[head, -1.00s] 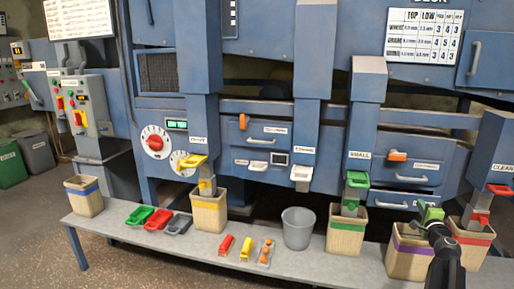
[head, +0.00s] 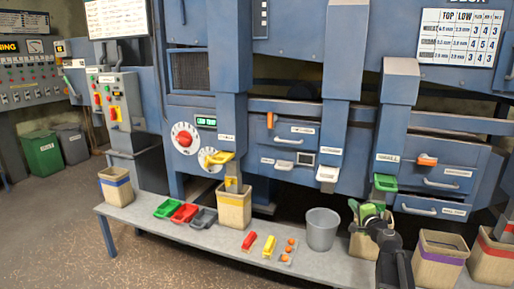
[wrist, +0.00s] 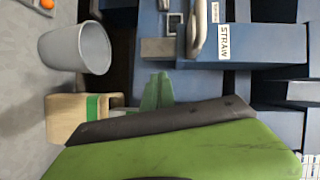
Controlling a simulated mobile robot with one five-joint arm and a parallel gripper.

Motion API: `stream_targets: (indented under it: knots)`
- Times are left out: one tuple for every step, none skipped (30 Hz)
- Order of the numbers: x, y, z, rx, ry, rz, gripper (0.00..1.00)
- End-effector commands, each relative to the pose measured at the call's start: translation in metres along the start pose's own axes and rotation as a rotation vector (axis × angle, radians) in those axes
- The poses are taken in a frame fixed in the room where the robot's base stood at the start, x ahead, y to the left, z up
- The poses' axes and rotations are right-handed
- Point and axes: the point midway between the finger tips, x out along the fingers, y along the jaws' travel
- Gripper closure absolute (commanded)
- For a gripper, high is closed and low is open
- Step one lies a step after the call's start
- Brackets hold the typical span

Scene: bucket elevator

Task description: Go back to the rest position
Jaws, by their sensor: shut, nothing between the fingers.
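My gripper (head: 371,213) is shut and empty. In the head view it is at the lower right, raised in front of the wooden bin with the green band (head: 358,243), and it hides part of that bin. In the wrist view my green gripper (wrist: 158,92) fills the lower middle, and the green-banded bin (wrist: 62,118) shows at its left.
A grey bench (head: 215,238) runs across, holding a grey bucket (head: 322,229), more banded bins, coloured scoops (head: 184,213) and small red and yellow items. A blue machine (head: 290,110) with spouts stands behind. Open floor (head: 60,235) lies at the left front.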

Motion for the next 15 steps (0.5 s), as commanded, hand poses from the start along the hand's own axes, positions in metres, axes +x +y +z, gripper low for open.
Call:
stream_targets:
  knots:
    - [0.005,-0.001,0.048,-0.055,-0.079,0.018,1.0]
    - [0.006,0.0,0.074,-0.095,-0.129,0.033,1.0]
    - [0.007,0.003,0.11,-0.15,-0.198,0.054,1.0]
    - [0.006,0.006,0.136,-0.192,-0.25,0.071,1.0]
    - [0.003,0.01,0.162,-0.237,-0.304,0.09,1.0]
    - [-0.003,0.017,0.196,-0.301,-0.378,0.119,1.0]
    - [-0.009,0.023,0.221,-0.352,-0.436,0.143,1.0]
    - [-0.017,0.031,0.246,-0.405,-0.496,0.171,1.0]
    - [-0.029,0.044,0.275,-0.479,-0.576,0.213,1.0]
    - [-0.041,0.054,0.295,-0.536,-0.636,0.248,1.0]
    - [-0.053,0.066,0.312,-0.593,-0.693,0.287,1.0]
    - [-0.071,0.082,0.329,-0.668,-0.766,0.345,1.0]
    - [-0.085,0.095,0.338,-0.722,-0.817,0.392,1.0]
    - [-0.1,0.107,0.343,-0.774,-0.863,0.442,1.0]
    - [-0.118,0.122,0.345,-0.836,-0.917,0.512,1.0]
